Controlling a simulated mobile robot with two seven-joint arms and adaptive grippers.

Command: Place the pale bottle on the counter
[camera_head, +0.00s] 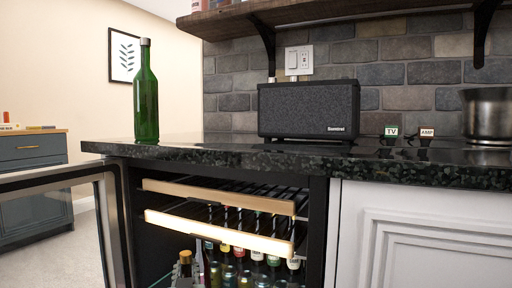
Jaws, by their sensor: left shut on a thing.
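The bottle's lower body is out of frame. The dark speckled counter (240,152) runs above the cooler, higher than the held bottle. My right gripper is not in view.
A green bottle (147,100) stands at the counter's left end. A black speaker (308,109), small signs and a metal pot (487,116) stand farther right. The glass cooler door (70,225) is open at left. Several bottles (245,268) stand inside, below wooden-fronted racks (220,232).

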